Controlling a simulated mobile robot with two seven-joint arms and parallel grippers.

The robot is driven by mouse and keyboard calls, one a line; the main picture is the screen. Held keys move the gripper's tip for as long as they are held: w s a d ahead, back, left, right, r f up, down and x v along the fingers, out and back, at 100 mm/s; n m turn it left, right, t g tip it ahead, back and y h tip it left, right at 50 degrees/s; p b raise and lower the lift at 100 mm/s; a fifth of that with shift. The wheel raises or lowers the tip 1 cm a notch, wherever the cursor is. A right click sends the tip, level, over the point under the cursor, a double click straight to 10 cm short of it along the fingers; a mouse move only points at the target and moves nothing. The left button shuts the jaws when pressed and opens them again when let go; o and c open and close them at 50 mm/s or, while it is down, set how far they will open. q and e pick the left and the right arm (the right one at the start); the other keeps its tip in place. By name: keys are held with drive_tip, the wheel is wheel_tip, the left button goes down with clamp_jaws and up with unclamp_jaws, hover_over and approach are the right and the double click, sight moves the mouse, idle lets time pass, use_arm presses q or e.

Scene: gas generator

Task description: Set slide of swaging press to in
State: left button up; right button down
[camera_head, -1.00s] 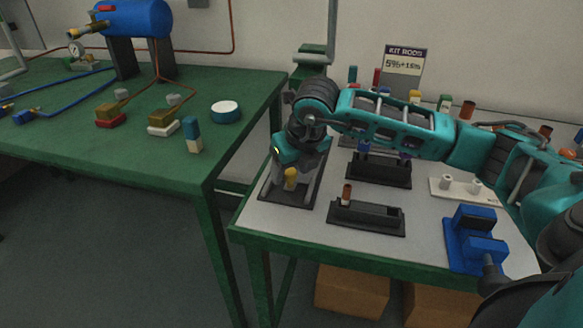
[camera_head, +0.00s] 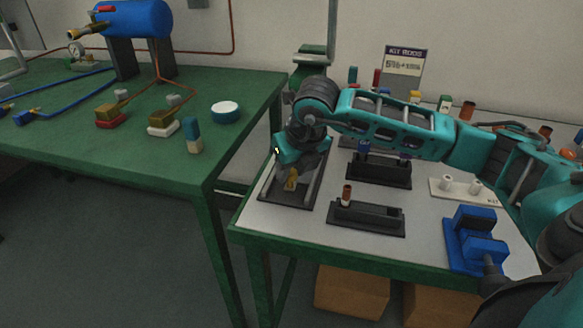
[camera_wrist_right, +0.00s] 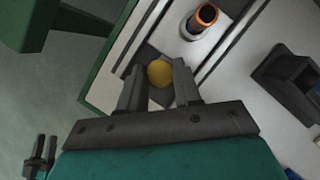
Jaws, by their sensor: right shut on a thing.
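What looks like the swaging press is a dark base (camera_head: 270,192) with two raised grey rails, at the front left corner of the grey-topped table. A yellow knob (camera_head: 290,182) stands between the rails; I take it for the slide's handle. My right gripper (camera_head: 291,176) reaches down over the press and is shut on the knob. In the right wrist view, the yellow knob (camera_wrist_right: 160,73) sits between the two fingertips (camera_wrist_right: 158,84). The gripper and forearm hide the back of the press in the head view.
A black holder (camera_head: 368,224) with a brown-topped tube (camera_head: 347,194) stands right of the press. Another dark block (camera_head: 378,172) is behind it, and a blue vise-like device (camera_head: 474,240) is further right. An orange-rimmed tube (camera_wrist_right: 203,20) shows beside the rails in the right wrist view.

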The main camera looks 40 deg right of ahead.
drive_tip(key=w+d, duration=0.1)
drive_tip(key=w+d+b, duration=0.1)
drive_tip(key=shift+w+d, duration=0.15)
drive_tip(key=shift+d, duration=0.15)
drive_tip(key=c, duration=0.8)
unclamp_jaws()
use_arm(q)
drive_tip(key=shift+a+f, duration=0.15)
drive_tip(key=shift+f, duration=0.35)
drive_tip(key=shift+r+p, duration=0.55)
drive_tip(key=shift+p, duration=0.4)
use_arm(e)
drive_tip(key=v, duration=1.3)
use_arm(q)
drive_tip(key=shift+s, duration=0.1)
